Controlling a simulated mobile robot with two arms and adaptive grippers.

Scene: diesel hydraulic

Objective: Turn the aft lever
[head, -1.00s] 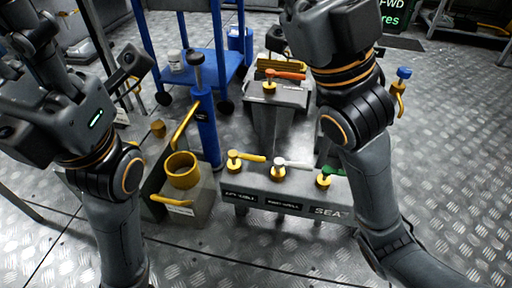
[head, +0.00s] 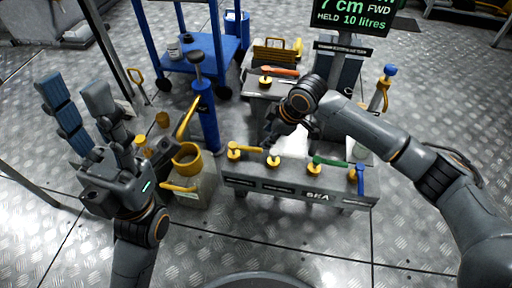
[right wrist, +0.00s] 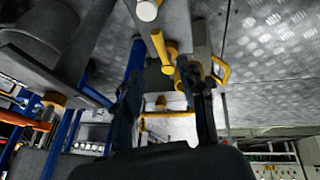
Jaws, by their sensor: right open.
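The lever bench (head: 300,190) stands in the middle of the head view, with a row of levers on gold knobs. The yellow lever (head: 240,153) is at its left end, a gold knob (head: 274,159) is beside it, and a green lever (head: 328,161) is further right. The label naming the aft lever is too small to read now. My right gripper (head: 273,135) is over the bench, just above the second knob, partly hidden by my arm. In the right wrist view its open fingers (right wrist: 167,100) straddle a yellow handle (right wrist: 159,48); contact is unclear. My left gripper (head: 72,88) is open and empty at left.
A yellow cup-like fitting (head: 187,157) on a block and a blue cylinder with a yellow handle (head: 207,120) stand left of the bench. Behind are a pedestal with an orange lever (head: 280,71), a blue cart (head: 195,58) and a display (head: 357,17). Open floor lies in front.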

